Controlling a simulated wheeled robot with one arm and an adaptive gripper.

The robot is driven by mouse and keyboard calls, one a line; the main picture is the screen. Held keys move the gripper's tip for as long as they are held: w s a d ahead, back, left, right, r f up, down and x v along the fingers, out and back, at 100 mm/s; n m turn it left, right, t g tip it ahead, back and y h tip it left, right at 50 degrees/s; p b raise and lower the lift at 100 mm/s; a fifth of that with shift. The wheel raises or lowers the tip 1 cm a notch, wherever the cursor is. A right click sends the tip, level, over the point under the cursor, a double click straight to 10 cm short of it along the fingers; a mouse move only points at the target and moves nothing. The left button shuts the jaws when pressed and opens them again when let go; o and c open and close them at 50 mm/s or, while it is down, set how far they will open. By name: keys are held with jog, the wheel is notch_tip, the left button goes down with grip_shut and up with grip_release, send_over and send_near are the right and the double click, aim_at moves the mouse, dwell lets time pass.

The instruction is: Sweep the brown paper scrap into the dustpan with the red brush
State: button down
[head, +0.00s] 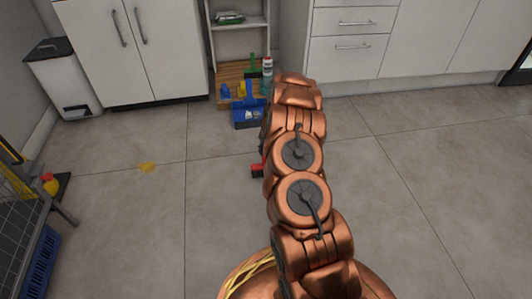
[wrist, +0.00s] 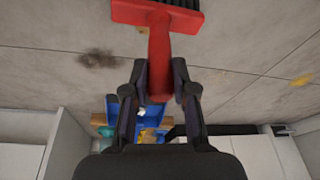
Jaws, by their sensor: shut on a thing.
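My gripper (wrist: 160,72) is shut on the handle of the red brush (wrist: 158,50). The brush head, with dark bristles, is at the top of the wrist view. In the head view only a bit of the brush (head: 257,171) shows beside my arm, which hides the gripper. A small tan-brown bit, probably the paper scrap (wrist: 143,29), lies on the floor by the brush head, partly hidden by it; I cannot tell if they touch. The blue dustpan (head: 245,124) lies on the floor before the shelf, with pale bits in it; it also shows in the wrist view (wrist: 152,121).
A yellow spot (head: 147,167) lies on the floor at left, and a dark smudge (wrist: 97,59) shows in the wrist view. A shelf unit (head: 240,68) with bottles and cleaning things stands behind the dustpan. A white bin (head: 62,80) and a wire cart (head: 30,220) stand left.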

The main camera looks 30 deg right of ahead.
jog(key=shift+w+d, duration=0.1)
jog(key=shift+w, duration=0.1)
jog(key=shift+w+d+b, duration=0.25)
jog(key=shift+w+d, duration=0.05)
jog(key=shift+w, duration=0.4)
jog(key=shift+w+d+b, duration=0.2)
jog(key=shift+w+d, duration=0.1)
jog(key=shift+w, duration=0.35)
jog(key=shift+w, duration=0.1)
jog(key=shift+w+d+b, duration=0.2)
jog(key=shift+w+d, duration=0.05)
jog(key=shift+w, duration=0.4)
jog(key=shift+w+d+b, duration=0.2)
jog(key=shift+w+d, duration=0.05)
jog(key=shift+w, duration=0.35)
